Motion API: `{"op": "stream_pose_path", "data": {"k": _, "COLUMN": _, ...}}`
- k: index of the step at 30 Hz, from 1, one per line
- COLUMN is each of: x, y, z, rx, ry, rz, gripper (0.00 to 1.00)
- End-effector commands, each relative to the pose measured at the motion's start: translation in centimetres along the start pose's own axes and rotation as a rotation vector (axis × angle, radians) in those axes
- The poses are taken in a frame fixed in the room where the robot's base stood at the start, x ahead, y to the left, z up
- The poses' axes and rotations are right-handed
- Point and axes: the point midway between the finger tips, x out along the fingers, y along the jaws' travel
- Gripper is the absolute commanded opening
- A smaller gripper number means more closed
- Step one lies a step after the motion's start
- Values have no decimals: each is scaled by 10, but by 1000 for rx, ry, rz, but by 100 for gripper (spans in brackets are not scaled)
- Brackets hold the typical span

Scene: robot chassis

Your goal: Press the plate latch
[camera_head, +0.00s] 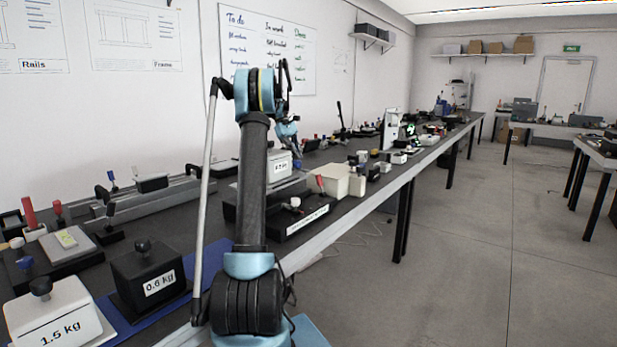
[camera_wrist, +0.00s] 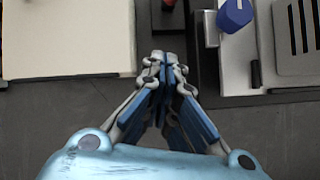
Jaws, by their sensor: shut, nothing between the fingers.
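I cannot tell for certain which part is the plate latch. In the wrist view, my gripper (camera_wrist: 163,58) is shut and empty, its fingertips pointing at a narrow dark strip. A small red part (camera_wrist: 168,3) shows at the top edge, just beyond the fingertips. A blue knob (camera_wrist: 234,14) on a light grey metal piece (camera_wrist: 258,50) is to the right of the tips. A slotted grey plate (camera_wrist: 298,32) is at the far right. In the head view, my gripper (camera_head: 294,150) hangs over the bench beside a labelled white block (camera_head: 272,165), partly hidden behind my arm.
A cream box (camera_wrist: 68,38) is left of the fingers in the wrist view. The dark bench (camera_head: 217,222) carries weights, including a black block (camera_head: 148,281) and a white block (camera_head: 52,318). A red-handled device (camera_head: 320,184) is near the bench edge.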

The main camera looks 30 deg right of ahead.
Motion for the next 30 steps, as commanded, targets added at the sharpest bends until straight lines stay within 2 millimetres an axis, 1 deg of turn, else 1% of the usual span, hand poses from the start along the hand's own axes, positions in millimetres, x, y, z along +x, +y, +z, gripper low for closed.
{"op": "stream_pose_path", "data": {"k": 5, "x": 10, "y": 1, "z": 0, "rx": 1, "ry": 0, "rz": -1, "gripper": 0}}
{"op": "stream_pose_path", "data": {"k": 8, "x": 22, "y": 1, "z": 1, "rx": 1, "ry": 0, "rz": -1, "gripper": 0}}
{"op": "stream_pose_path", "data": {"k": 22, "x": 104, "y": 1, "z": 2, "rx": 2, "ry": 0, "rz": -2, "gripper": 0}}
{"op": "stream_pose_path", "data": {"k": 24, "x": 104, "y": 0, "z": 14, "rx": 3, "ry": 0, "rz": -2, "gripper": 0}}
{"op": "stream_pose_path", "data": {"k": 30, "x": 108, "y": 0, "z": 33, "rx": 1, "ry": 1, "rz": -1, "gripper": 0}}
